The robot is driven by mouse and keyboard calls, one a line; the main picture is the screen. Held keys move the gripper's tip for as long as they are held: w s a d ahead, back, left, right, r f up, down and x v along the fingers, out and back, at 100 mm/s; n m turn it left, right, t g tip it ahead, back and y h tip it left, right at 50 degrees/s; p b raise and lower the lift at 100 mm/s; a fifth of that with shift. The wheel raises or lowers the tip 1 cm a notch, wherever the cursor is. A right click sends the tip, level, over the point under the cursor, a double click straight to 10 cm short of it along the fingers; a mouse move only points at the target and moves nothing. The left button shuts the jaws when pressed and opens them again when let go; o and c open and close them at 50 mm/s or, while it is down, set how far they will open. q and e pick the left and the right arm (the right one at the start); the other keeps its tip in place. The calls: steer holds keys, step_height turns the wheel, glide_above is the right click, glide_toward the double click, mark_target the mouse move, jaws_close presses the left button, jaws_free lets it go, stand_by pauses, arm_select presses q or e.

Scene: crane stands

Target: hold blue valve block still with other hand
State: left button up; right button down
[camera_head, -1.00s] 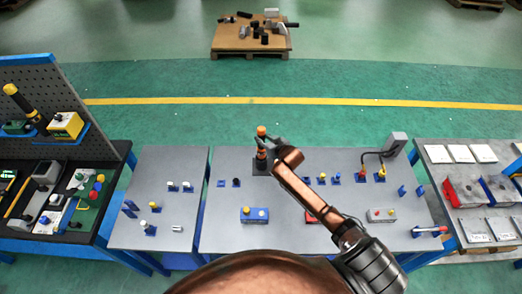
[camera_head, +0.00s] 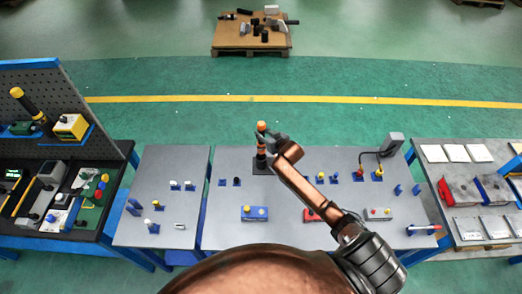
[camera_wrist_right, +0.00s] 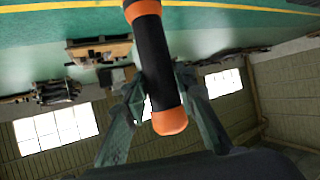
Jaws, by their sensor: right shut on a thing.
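The blue valve block (camera_head: 255,213) sits on the middle grey table, near its front edge, with small yellow and white parts on top. No gripper touches it. My right gripper (camera_head: 270,146) is farther back, shut on an upright black and orange cylinder (camera_head: 261,127). In the right wrist view, the jaws (camera_wrist_right: 160,97) close around the black middle of this cylinder (camera_wrist_right: 153,60), which has orange bands and an orange end. My left gripper is in neither view.
A red block (camera_head: 313,215) and a grey block (camera_head: 378,214) stand right of the blue one. My right forearm crosses above the table. A pegboard bench (camera_head: 60,85) is at left, a rack with panels (camera_head: 470,235) at right. Bare table lies left of the blue block.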

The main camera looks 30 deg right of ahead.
mark_target(264, 128)
steer(key=shift+r+p, duration=1.5)
steer(key=shift+r, duration=0.4)
